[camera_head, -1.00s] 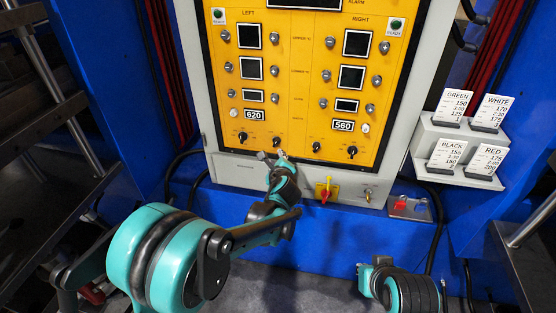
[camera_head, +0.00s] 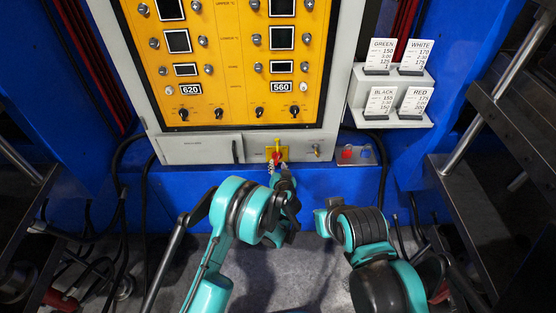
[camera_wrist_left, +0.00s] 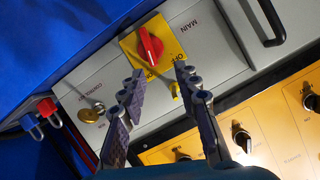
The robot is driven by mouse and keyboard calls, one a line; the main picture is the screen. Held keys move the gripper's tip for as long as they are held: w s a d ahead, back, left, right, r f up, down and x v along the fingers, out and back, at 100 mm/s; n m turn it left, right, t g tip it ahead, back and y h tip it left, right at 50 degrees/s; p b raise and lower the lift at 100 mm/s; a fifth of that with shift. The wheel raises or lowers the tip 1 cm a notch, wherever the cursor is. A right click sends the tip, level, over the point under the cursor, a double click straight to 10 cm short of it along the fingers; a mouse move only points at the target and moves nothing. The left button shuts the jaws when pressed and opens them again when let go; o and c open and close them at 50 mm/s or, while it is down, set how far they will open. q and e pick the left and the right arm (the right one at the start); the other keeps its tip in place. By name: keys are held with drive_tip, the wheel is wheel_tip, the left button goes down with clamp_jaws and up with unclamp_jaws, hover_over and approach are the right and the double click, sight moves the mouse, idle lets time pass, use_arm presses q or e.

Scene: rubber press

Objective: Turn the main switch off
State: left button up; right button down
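The main switch (camera_head: 281,155) is a red knob on a yellow plate, low on the grey cabinet front, and is partly covered by my left gripper in the head view. In the left wrist view the red knob (camera_wrist_left: 149,46) shows clearly, near the words MAIN and OFF. My left gripper (camera_wrist_left: 159,74) is open and empty. Its two fingertips point at the yellow plate, with the knob just beyond the gap between them. In the head view my left gripper (camera_head: 279,177) is right below the switch.
The yellow control panel (camera_head: 232,92) with black knobs is above the switch. A brass key-like fitting (camera_wrist_left: 90,114) is beside it. A small box with red and blue connectors (camera_head: 357,155) is at its right. Label cards (camera_head: 413,55) stand on a white holder.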

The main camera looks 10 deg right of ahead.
sight(278, 159)
use_arm(q)
drive_tip(key=shift+n, duration=0.7)
drive_tip(key=w+f, duration=0.1)
drive_tip(key=w+f+b, duration=0.1)
drive_tip(key=w, duration=0.1)
drive_tip(key=w+d+f+b, duration=0.1)
drive_tip(key=w+f, duration=0.1)
drive_tip(key=shift+w+d, duration=0.1)
drive_tip(key=shift+w, duration=0.05)
drive_tip(key=shift+w+f+b, duration=0.2)
drive_tip(key=shift+w+b, duration=0.1)
drive_tip(key=shift+w, duration=0.35)
clamp_jaws()
